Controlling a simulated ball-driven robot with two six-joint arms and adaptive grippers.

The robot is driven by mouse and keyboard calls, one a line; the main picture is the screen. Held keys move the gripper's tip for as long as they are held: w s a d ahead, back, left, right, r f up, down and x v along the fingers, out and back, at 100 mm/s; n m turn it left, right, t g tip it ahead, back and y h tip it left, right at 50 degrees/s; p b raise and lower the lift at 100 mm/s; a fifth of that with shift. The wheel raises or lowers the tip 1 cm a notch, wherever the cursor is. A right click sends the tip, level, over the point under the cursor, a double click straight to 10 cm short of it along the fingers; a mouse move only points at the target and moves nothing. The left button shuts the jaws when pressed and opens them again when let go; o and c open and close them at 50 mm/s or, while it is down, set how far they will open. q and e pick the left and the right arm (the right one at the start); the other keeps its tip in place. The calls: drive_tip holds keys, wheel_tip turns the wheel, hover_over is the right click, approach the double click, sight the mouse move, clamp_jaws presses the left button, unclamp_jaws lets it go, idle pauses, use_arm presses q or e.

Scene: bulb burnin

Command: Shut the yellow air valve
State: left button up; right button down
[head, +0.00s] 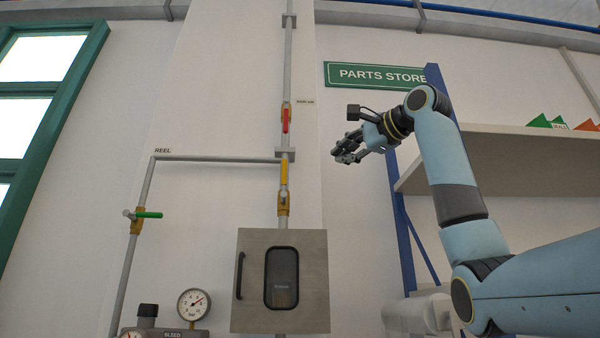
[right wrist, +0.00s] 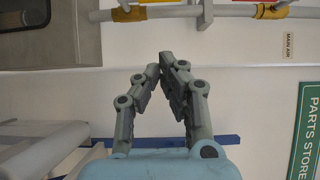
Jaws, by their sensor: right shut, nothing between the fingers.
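The yellow air valve's lever (head: 284,173) points up along the vertical pipe in the head view, in line with it. Its brass body (head: 283,204) sits just below, above the grey cabinet. Part of this valve shows at the top edge of the right wrist view (right wrist: 130,14), cut off by the frame. My right gripper (head: 346,156) is right of the lever and a little higher in the picture, apart from it. In the right wrist view its fingertips (right wrist: 168,61) are together, with nothing between them. My left gripper is not in view.
A red lever (head: 285,120) is higher on the same pipe, and a green lever (head: 149,214) is on the left pipe. A grey cabinet (head: 240,315) hangs below the yellow valve. A gauge (head: 193,304) is lower left. A shelf (head: 500,150) stands at right.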

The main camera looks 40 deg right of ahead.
sight(284, 181)
drive_tip(key=shift+w, duration=0.1)
drive_tip(key=w+a+p, duration=0.3)
drive_tip(key=w, duration=0.9)
drive_tip(key=shift+w+a, duration=0.15)
drive_tip(key=shift+w, duration=0.2)
